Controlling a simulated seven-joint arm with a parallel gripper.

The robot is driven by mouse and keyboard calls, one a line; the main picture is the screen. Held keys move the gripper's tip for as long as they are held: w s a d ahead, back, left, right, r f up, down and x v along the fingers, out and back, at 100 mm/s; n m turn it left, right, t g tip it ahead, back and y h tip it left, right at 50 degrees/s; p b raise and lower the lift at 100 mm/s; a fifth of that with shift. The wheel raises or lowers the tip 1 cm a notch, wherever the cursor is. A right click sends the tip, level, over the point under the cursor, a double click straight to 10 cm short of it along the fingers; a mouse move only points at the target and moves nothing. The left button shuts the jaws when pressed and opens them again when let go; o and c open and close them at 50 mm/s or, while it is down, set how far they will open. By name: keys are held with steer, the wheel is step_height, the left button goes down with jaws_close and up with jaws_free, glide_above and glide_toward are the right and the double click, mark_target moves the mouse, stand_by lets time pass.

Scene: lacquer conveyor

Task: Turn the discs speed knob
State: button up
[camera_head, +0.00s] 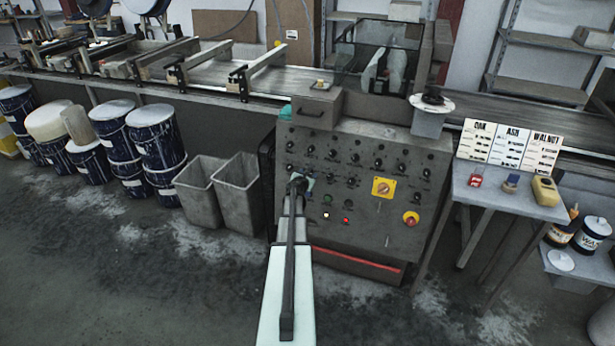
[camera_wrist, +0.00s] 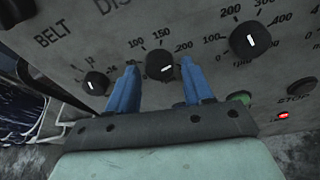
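The control panel (camera_head: 365,165) is a dark grey box with rows of black knobs. Nothing is held. In the head view my gripper (camera_head: 298,184) is at the panel's lower left, and my arm hides part of it.
A knob near the "BELT" label (camera_wrist: 95,83) is left of the fingers; a larger-scale knob (camera_wrist: 250,40) is right. A green button (camera_wrist: 240,97) and a lit red lamp (camera_wrist: 283,115) are lower right. Grey bins (camera_head: 237,190) stand left of the panel.

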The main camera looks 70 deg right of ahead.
steer(key=shift+o, duration=0.6)
steer(key=shift+a, duration=0.15)
steer(key=v, duration=1.3)
steer(key=shift+a+r, duration=0.2)
steer(key=shift+a, duration=0.05)
steer(key=shift+s, duration=0.15)
